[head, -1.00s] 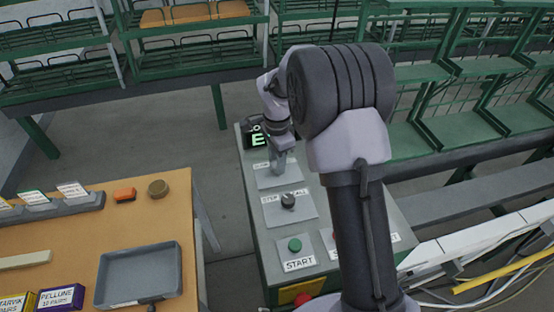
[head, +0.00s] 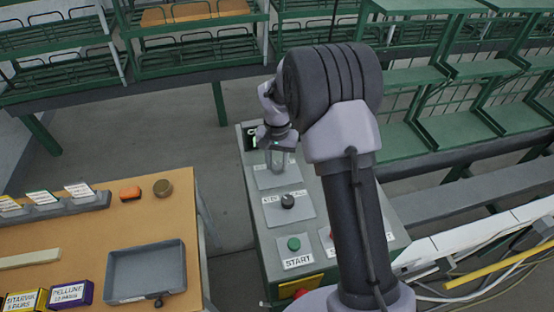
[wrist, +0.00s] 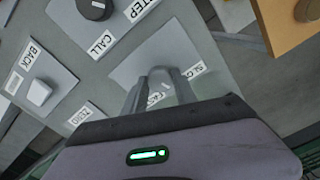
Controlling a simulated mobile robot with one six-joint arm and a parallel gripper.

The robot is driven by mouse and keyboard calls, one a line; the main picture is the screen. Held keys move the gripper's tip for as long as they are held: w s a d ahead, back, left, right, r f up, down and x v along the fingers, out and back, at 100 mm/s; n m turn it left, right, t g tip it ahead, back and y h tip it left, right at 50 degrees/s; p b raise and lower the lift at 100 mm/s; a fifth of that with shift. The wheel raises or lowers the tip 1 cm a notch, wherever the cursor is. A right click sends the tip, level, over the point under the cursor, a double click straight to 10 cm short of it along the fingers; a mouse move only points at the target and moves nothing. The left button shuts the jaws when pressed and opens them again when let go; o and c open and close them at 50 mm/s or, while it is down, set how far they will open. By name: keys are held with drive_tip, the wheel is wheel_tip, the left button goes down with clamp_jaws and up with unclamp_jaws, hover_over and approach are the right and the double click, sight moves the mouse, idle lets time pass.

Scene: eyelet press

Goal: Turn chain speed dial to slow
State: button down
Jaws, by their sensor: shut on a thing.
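The chain speed dial (wrist: 160,75) is a small grey knob on a pale plate (wrist: 128,72), with a SLOW label (wrist: 193,71) and a partly hidden FAST label beside it in the wrist view. My gripper (wrist: 160,90) is shut on this dial, one finger on each side. Its pointer direction cannot be made out. In the head view my gripper (head: 276,163) reaches down to the same plate (head: 266,181) near the far end of the grey console, and the dial is hidden by the fingers.
A dark STEP/CALL knob (head: 288,201) and a green START button (head: 294,244) sit nearer on the console. A white BACK knob (wrist: 39,92) shows in the wrist view. A wooden table (head: 95,230) with a grey tray (head: 112,278) stands left. Green racks stand behind.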

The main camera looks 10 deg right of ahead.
sight(277, 165)
drive_tip(key=shift+n+p, duration=0.5)
drive_tip(key=shift+n, duration=0.9)
drive_tip(key=c, duration=1)
unclamp_jaws()
drive_tip(key=shift+o, duration=0.2)
wheel_tip(277, 165, up, 18)
drive_tip(key=p, duration=0.4)
drive_tip(key=shift+f, duration=0.25)
